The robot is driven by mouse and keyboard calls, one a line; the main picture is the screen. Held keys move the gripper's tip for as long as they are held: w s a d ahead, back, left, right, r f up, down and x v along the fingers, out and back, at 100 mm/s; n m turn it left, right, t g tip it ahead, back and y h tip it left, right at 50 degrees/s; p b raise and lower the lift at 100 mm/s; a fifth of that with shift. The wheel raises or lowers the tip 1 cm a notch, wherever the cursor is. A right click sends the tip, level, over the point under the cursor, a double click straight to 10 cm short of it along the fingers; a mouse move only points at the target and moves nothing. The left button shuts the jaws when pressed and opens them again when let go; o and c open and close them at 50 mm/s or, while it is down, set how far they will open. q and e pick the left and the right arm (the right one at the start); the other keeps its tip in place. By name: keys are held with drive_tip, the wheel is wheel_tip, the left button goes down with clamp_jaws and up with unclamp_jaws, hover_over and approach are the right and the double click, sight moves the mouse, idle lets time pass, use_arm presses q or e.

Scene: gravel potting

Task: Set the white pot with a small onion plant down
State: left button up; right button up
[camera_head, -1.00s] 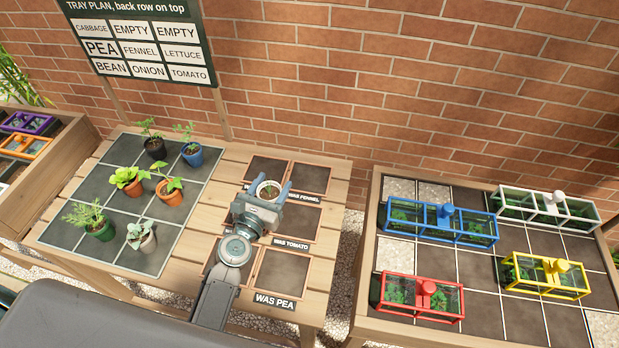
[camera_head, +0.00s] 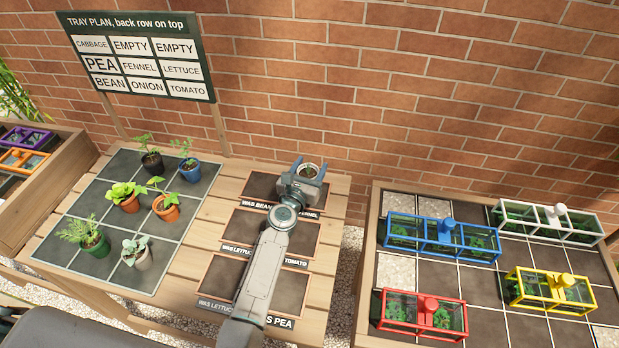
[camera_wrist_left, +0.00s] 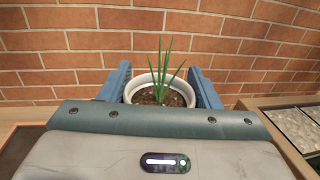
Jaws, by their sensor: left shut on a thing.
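The white pot (camera_head: 308,172) with the small onion plant is between the fingers of my left gripper (camera_head: 310,168), at the back right of the slatted table. In the left wrist view the white pot (camera_wrist_left: 160,92) stands upright, with thin green onion leaves (camera_wrist_left: 160,70) rising from dark soil. The blue fingers of my left gripper (camera_wrist_left: 162,88) are shut on its two sides. The pot is over or near the back right dark square labelled "was fennel"; whether its base touches is hidden by my gripper. My right gripper is not in view.
A tiled tray (camera_head: 84,190) on the left holds several potted plants. Dark labelled squares (camera_head: 286,292) lie on the slatted table (camera_head: 200,234). A plan board (camera_head: 138,56) stands behind. The right table carries blue (camera_head: 442,238), red, yellow and white glazed boxes. A brick wall closes the back.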

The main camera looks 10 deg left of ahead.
sight(309, 177)
use_arm(q)
wheel_tip(309, 177, down, 3)
drive_tip(key=shift+f+b, duration=0.15)
drive_tip(key=shift+b, duration=0.85)
drive_tip(key=shift+f, duration=0.2)
drive_tip(key=shift+r, duration=0.1)
drive_tip(key=shift+s, duration=0.1)
drive_tip(key=o, duration=1)
drive_tip(key=shift+o, duration=0.2)
